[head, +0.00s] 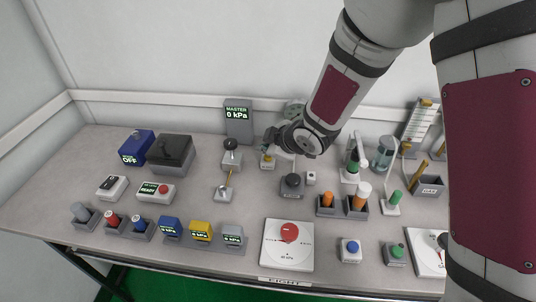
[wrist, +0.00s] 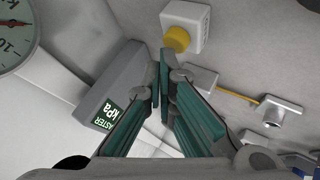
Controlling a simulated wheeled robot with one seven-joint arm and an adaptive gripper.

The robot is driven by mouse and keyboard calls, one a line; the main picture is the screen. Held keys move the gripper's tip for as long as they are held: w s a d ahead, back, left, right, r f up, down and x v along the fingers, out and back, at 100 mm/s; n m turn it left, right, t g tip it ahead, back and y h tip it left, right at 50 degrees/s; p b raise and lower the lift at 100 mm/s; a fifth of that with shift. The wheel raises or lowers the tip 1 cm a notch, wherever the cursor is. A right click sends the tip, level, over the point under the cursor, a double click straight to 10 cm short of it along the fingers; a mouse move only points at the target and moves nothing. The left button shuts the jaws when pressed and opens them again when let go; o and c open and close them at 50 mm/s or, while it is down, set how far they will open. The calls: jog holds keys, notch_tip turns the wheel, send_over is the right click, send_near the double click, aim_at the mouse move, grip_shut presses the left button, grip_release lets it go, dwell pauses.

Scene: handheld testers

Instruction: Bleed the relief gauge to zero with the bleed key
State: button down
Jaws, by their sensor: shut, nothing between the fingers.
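A round dial gauge (wrist: 14,32) with a red needle is cut off at the top left of the wrist view. In the head view a round dial (head: 294,109) is partly hidden behind my wrist. My gripper (wrist: 165,62) is shut and empty, its teal fingers close together. It also shows in the head view (head: 271,147). Just beyond the fingertips is a pale block (wrist: 187,20) with a yellow knob (wrist: 177,39). The knob also shows in the head view (head: 267,157). I cannot tell which item is the bleed key.
A grey MASTER display (head: 238,118) reads 0 kPa behind my gripper. A thin yellow rod (wrist: 238,96) runs between small grey fittings. Blue (head: 136,147) and black (head: 171,151) boxes stand left. Several testers line the front. A red-knob panel (head: 287,257) lies at front centre.

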aim_at(266, 157)
jog(key=shift+r, duration=0.45)
notch_tip(266, 157, up, 5)
jog(key=p, duration=0.4)
jog(key=shift+f, duration=0.1)
jog(key=shift+p, duration=0.3)
